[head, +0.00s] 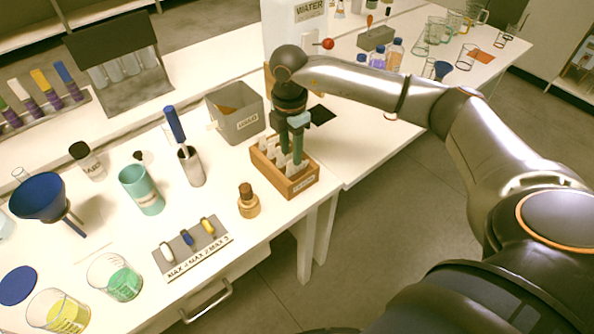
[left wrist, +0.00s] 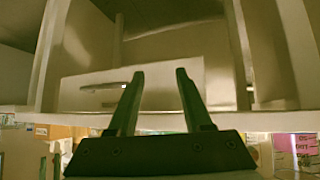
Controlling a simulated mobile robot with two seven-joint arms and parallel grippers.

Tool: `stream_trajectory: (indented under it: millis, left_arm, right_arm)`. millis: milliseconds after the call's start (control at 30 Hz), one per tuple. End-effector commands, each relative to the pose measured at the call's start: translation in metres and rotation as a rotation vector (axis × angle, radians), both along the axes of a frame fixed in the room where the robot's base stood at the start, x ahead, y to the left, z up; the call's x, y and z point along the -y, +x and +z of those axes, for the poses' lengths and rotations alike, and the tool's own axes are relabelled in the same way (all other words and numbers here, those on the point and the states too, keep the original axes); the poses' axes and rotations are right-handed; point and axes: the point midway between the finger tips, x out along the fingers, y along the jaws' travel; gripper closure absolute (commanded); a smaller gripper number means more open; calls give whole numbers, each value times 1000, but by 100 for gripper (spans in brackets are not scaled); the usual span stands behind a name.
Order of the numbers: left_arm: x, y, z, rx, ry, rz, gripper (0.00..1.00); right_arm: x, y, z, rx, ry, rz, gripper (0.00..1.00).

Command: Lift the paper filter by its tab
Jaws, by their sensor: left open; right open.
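A small wooden box (head: 302,183) stands at the right edge of the near table. Several pale paper filters (head: 280,159) stand upright in it; their tabs are too small to make out. My right gripper (head: 291,158) points down into the box with its fingers among the filters. It is open, and it hides part of the box's contents. I cannot tell whether a filter is between its fingers. My left gripper (left wrist: 160,74) shows only in the left wrist view. It is open and empty, in front of pale furniture.
A grey bin (head: 238,122) stands just behind the box. A metal holder (head: 192,168) with a blue-handled tool stands farther left. A second table adjoins on the right.

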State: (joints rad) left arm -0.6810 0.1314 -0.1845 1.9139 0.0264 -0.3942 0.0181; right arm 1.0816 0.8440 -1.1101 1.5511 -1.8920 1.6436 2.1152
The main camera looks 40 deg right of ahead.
Motion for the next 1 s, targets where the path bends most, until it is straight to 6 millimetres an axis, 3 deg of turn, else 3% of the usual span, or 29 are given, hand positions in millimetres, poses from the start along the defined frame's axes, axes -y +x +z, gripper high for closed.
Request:
stream_trajectory:
  millis: [333, 667, 1000]
  left_arm:
    - [0, 1, 8, 2, 0, 0, 50]
    - [0, 1, 8, 3, 0, 1, 50]
    - [0, 2, 8, 3, 0, 1, 50]
  right_arm:
    - [3, 0, -45, -3, 2, 1, 59]
    - [3, 1, -52, 1, 2, 2, 59]
    - [3, 1, -52, 1, 3, 2, 97]
